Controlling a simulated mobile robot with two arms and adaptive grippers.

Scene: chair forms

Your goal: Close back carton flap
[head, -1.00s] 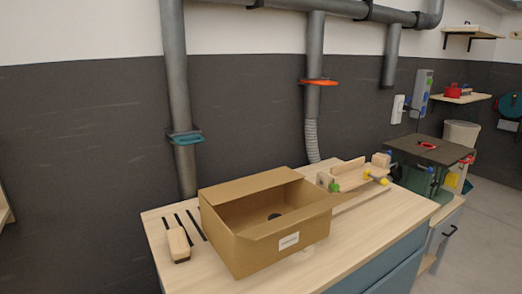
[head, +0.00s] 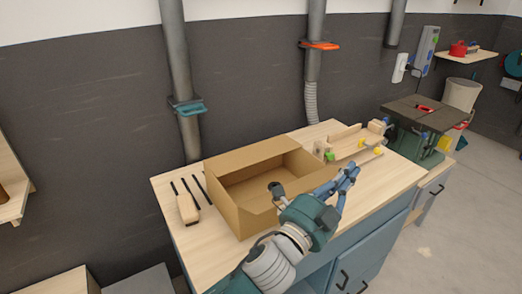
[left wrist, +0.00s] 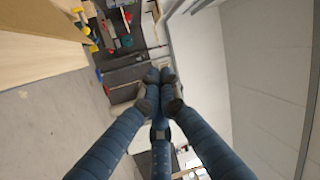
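The open brown cardboard carton (head: 246,218) stands on the wooden worktop. Its back flap (head: 255,157) stands up along the rear edge, above the open inside. My left arm reaches in from below, over the carton's front right corner, and hides part of the front. My left gripper (head: 344,182) is to the right of the carton, apart from the back flap. My right gripper is not in view.
A wooden block (head: 187,208) and dark slots lie left of the carton on the worktop (head: 222,262). A wooden jig (head: 350,143) with coloured knobs stands at the back right. A green machine (head: 418,125) is farther right. Grey pipes (head: 174,60) run up the wall behind.

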